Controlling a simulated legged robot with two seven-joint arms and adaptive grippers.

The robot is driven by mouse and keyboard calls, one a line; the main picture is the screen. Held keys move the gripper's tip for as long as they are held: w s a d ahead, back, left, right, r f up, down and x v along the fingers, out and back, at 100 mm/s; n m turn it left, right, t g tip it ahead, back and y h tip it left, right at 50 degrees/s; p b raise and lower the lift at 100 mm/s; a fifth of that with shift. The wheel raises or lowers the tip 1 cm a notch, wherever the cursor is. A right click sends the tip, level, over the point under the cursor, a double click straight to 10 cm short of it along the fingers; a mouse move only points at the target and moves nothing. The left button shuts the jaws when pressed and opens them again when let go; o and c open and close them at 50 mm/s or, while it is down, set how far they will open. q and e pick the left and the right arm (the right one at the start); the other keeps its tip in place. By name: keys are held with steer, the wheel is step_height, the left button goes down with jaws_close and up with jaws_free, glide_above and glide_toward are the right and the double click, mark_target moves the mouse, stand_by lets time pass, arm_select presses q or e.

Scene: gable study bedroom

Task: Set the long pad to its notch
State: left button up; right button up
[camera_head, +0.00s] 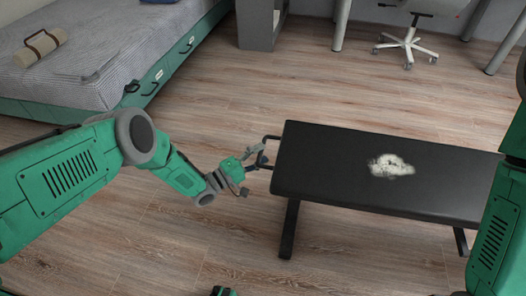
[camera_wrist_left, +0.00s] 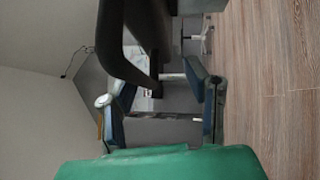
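The long pad (camera_head: 330,165) is a flat black pad on a dark-legged bench, right of centre in the head view. A pale, chalk-like patch (camera_head: 390,166) lies on its top. I cannot make out a notch.
A bed (camera_head: 120,50) with a rolled tan bundle (camera_head: 41,47) stands at the upper left. A grey cabinet (camera_head: 258,25) and a wheeled chair base (camera_head: 405,45) are at the back. The wooden floor (camera_head: 215,110) between bed and bench is clear.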

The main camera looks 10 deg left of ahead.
arm_select(q)
steer(key=shift+s, duration=0.1)
stand_by(0.3)
steer(key=v, duration=1.2)
steer(key=shift+w+a+f, duration=0.1)
steer(key=shift+w, duration=0.1)
